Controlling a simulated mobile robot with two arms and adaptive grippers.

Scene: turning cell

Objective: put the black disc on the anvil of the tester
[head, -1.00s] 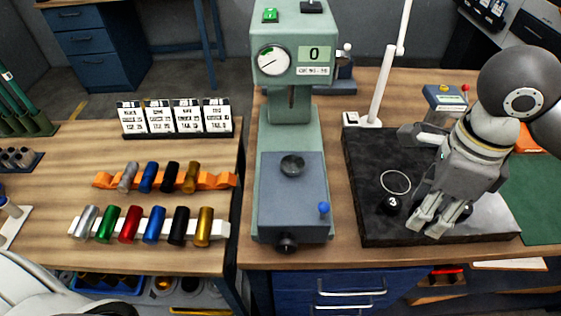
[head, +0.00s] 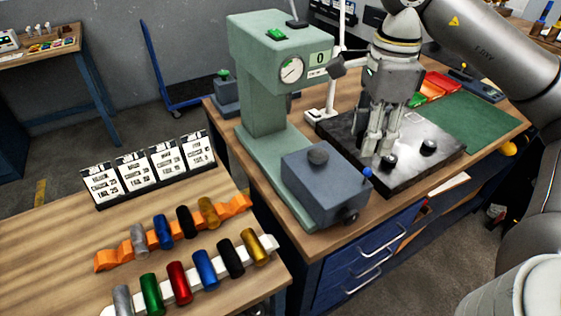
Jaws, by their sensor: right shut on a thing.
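The green tester (head: 262,120) stands on the wooden bench, with its round dark anvil (head: 317,155) on top of the grey front block. The anvil is bare. My right gripper (head: 377,153) is over the black plate, to the right of the anvil. It is shut on a small black disc (head: 388,163) at its fingertips, partly hidden by the fingers. I cannot tell whether this disc is clear of the plate. Another black disc-like piece (head: 428,147) sits on the plate to the right. My left gripper is not in view.
The dark plate (head: 425,170) lies right of the tester. A blue-tipped lever (head: 367,174) stands between block and plate. A white stand (head: 332,100) rises behind. The left bench holds coloured cylinders on an orange rack (head: 100,262) and a white rack, plus label cards (head: 150,170).

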